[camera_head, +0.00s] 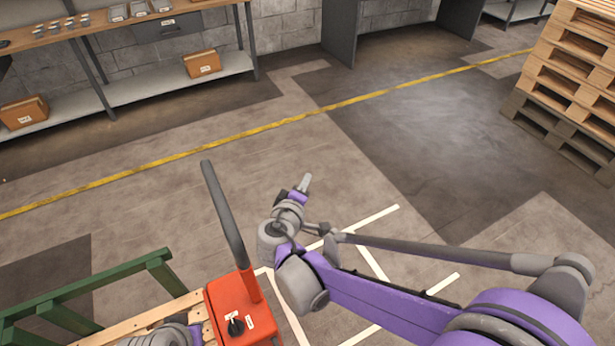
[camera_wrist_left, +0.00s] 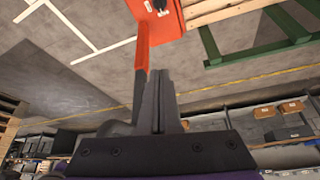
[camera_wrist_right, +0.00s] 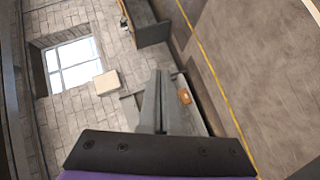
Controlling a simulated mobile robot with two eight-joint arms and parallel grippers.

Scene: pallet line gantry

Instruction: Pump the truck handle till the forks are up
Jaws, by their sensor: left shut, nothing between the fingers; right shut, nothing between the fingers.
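The truck's red-orange body (camera_head: 240,308) is at the bottom of the head view, with a small black knob on top. Its handle (camera_head: 224,215) rises from it as an orange post with a dark grey bar, leaning up and left. The forks are not visible. In the left wrist view my left gripper (camera_wrist_left: 161,74) is shut and empty, with the orange handle post (camera_wrist_left: 141,66) just left of its fingers; I cannot tell if they touch. My right gripper (camera_head: 305,182) is shut and empty, right of the handle and apart from it. Its fingers also show in the right wrist view (camera_wrist_right: 155,75).
A green frame (camera_head: 95,287) and wooden slats (camera_head: 135,324) lie left of the truck. A shelf bench (camera_head: 150,87) with boxes stands at back left, stacked pallets (camera_head: 570,75) at right. Floor beyond the handle is open, crossed by a yellow line (camera_head: 270,127).

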